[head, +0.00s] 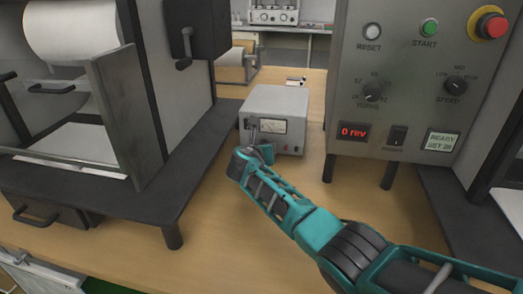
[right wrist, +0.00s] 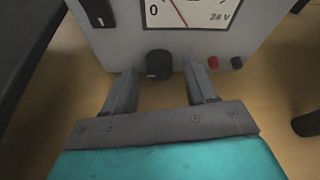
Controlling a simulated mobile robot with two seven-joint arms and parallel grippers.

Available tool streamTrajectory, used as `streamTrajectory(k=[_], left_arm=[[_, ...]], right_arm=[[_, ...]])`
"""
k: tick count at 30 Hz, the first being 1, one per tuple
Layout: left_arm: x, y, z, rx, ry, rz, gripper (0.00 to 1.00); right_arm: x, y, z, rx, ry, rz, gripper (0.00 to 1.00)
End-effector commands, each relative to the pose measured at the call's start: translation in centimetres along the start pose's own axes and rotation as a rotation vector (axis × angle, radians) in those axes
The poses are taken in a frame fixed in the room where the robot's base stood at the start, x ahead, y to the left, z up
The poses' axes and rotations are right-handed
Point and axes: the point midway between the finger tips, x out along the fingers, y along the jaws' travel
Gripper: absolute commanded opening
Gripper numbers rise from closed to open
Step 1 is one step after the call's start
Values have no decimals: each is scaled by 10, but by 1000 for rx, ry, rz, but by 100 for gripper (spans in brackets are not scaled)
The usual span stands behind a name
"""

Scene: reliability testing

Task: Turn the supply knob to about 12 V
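The grey power supply (head: 285,100) stands on the wooden bench, with its meter (head: 273,126) facing me. In the right wrist view the meter (right wrist: 190,12) runs from 0 to 24 V; its top is cut off and its red needle leans left of upright. The black supply knob (right wrist: 158,64) sits below the meter. My right gripper (right wrist: 161,72) is open in front of the panel. Its fingers are on either side of the knob, with a visible gap on both sides. In the head view my right gripper (head: 252,146) hides the knob. My left gripper is not in view.
A red terminal (right wrist: 213,62) and a black one (right wrist: 237,62) are close to the right finger. A black switch (right wrist: 98,12) is at upper left. A control cabinet (head: 405,95) stands right of the supply, a dark-framed machine (head: 195,175) left. Bench in front is clear.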

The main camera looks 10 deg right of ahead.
Motion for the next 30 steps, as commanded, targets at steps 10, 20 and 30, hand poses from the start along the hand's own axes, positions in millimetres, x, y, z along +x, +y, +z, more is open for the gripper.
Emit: streamTrajectory(k=[10, 20, 30], left_arm=[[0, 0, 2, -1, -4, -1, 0], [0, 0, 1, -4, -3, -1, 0], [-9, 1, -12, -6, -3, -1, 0]], right_arm=[[0, 0, 0, 0, 0, 0, 23], [0, 0, 0, 2, 0, 1, 2], [-1, -2, 1, 115, -5, 47, 2]])
